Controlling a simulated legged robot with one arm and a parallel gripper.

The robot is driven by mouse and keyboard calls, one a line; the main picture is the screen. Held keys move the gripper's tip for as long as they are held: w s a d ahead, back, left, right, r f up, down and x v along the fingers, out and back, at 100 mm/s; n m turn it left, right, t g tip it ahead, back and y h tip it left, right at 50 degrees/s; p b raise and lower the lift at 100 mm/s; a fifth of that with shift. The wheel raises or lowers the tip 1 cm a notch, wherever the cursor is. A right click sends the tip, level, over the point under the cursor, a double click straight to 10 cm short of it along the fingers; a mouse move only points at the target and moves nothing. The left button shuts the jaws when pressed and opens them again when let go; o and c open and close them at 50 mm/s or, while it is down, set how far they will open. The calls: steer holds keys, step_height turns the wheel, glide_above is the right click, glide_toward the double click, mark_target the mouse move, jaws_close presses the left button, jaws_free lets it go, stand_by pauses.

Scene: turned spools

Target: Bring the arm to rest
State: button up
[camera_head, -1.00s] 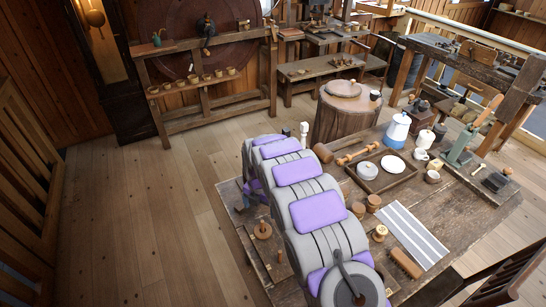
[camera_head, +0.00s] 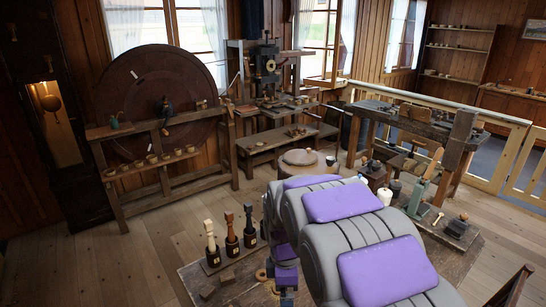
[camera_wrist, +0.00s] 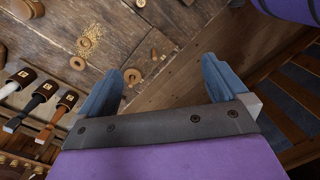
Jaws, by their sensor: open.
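My gripper (camera_wrist: 162,88) shows in the wrist view with its two blue fingers wide apart and nothing between them. Below it are the edge of the wooden workbench (camera_wrist: 175,50) and the floor. In the head view my grey and purple arm is large in front and covers much of the workbench (camera_head: 458,262). The gripper (camera_head: 286,296) is low in that view, partly cut off by the frame, over the near left part of the bench.
A small wooden ring (camera_wrist: 132,77) and shavings (camera_wrist: 91,41) lie on the bench. Floor is open at left (camera_head: 100,265). A stump (camera_head: 300,163) stands behind.

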steer(key=s+d+r+m, duration=0.1)
steer(key=s+d+m, duration=0.2)
steer(key=s+m, duration=0.3)
steer(key=s+d+r+m, duration=0.2)
steer(key=s+d+m, duration=0.2)
steer(key=s, duration=0.9)
steer(key=s+d+r+m+g, duration=0.1)
steer(key=s+d+r+m, duration=0.1)
steer(key=s+m, duration=0.5)
steer(key=s+d+b, duration=0.1)
steer(key=s, duration=0.2)
steer(key=shift+s+d+m, duration=0.15)
steer(key=shift+d+m, duration=0.15)
steer(key=shift+m, duration=0.1)
